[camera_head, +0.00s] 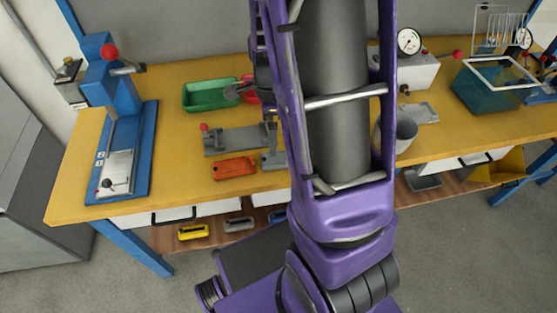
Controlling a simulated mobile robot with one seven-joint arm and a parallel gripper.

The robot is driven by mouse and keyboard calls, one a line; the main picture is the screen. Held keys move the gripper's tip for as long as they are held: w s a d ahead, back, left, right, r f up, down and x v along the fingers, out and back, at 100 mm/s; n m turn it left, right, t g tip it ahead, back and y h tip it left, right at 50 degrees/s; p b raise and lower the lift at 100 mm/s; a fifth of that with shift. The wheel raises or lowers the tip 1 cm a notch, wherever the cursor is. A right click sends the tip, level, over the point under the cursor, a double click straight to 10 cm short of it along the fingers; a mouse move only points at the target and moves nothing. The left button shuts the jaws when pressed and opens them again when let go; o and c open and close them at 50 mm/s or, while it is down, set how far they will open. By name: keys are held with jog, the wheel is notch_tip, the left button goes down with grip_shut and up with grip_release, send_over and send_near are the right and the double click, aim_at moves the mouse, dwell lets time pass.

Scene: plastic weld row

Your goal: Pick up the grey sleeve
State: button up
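I cannot make out the grey sleeve for certain. A grey, round-walled, open-topped piece (402,134) stands on the yellow bench at the right edge of my arm, which partly covers it; it may be a cup or the sleeve. A small grey piece (232,92) shows at the right end of the green tray (205,96), too small to identify. My purple arm fills the middle of the view and hides the bench behind it. My gripper cannot be made out in this view.
The yellow bench (75,185) carries a blue press (118,95) at left, a grey fixture (232,139), an orange tray (234,168), a gauge box (410,70) and a teal tank (490,92). Small bins sit on the lower shelf.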

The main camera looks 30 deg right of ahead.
aim_at(275, 158)
notch_tip(275, 158, down, 4)
jog(key=shift+r, duration=0.15)
jog(key=shift+s+d+f+b, duration=0.1)
jog(key=shift+f+b, duration=0.15)
jog(key=shift+f, duration=0.65)
jog(key=shift+w+d+f+b, duration=0.15)
jog(key=shift+f+b, duration=0.15)
jog(key=shift+f, duration=0.55)
jog(key=shift+s+d+f+b, duration=0.15)
jog(key=shift+f+b, duration=0.1)
jog(key=shift+f, duration=0.65)
jog(key=shift+c, duration=0.2)
jog(key=c, duration=1.3)
notch_tip(275, 158, up, 10)
jog(key=shift+a+r+p, duration=0.1)
jog(key=shift+p, duration=0.95)
